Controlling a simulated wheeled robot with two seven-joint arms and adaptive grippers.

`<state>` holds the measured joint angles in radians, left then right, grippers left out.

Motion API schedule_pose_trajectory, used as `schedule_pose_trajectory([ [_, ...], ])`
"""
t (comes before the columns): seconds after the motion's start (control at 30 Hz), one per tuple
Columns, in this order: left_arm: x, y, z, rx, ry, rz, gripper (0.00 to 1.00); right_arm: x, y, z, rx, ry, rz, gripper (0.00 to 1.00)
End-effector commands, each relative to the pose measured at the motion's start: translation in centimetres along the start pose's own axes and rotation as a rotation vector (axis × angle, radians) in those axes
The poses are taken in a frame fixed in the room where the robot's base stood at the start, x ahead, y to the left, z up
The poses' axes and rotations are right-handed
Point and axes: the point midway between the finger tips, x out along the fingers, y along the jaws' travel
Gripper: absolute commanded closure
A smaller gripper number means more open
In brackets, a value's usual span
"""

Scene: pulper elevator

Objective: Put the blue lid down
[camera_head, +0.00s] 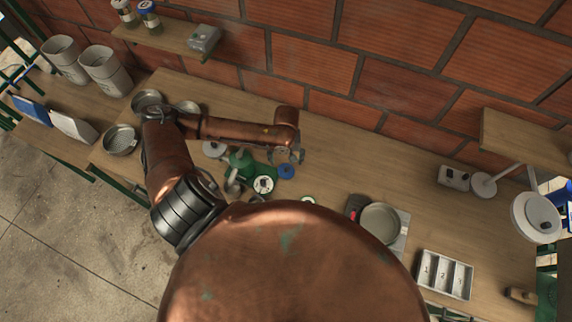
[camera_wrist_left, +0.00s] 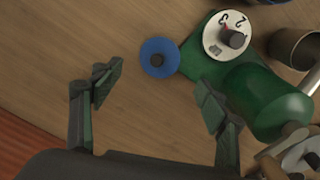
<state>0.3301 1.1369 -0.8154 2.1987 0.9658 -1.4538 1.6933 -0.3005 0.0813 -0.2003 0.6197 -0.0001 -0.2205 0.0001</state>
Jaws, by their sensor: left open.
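The blue lid (camera_head: 286,171) lies flat on the wooden table beside a green machine. It is a blue disc with a dark knob, and it also shows in the left wrist view (camera_wrist_left: 159,58). My left gripper (camera_head: 294,155) is open and empty above the table, close to the lid. In the left wrist view its two fingers (camera_wrist_left: 155,92) stand wide apart, and the lid lies beyond the fingertips, apart from them. My right gripper is not in view.
The green machine (camera_wrist_left: 268,100) with a white numbered dial (camera_wrist_left: 227,36) stands right beside the lid. A scale with a round pan (camera_head: 380,222) and a numbered tray (camera_head: 445,274) stand to the right. A brick wall (camera_head: 380,85) bounds the table behind.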

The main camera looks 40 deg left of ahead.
Motion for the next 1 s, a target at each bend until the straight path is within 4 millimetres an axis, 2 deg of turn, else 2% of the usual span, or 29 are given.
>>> schedule_pose_trajectory([
  [0.1, -2.2, 0.0, -0.1, 0.0, 0.002, 0.001, 0.32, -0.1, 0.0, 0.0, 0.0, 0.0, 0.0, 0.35],
  [0.3, -4.2, 0.0, -0.1, -0.001, 0.001, 0.001, 0.32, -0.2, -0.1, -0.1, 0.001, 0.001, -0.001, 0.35],
  [1.0, -4.5, 0.0, 0.0, -0.001, -0.001, 0.0, 0.32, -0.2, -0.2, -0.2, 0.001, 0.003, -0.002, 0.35],
])
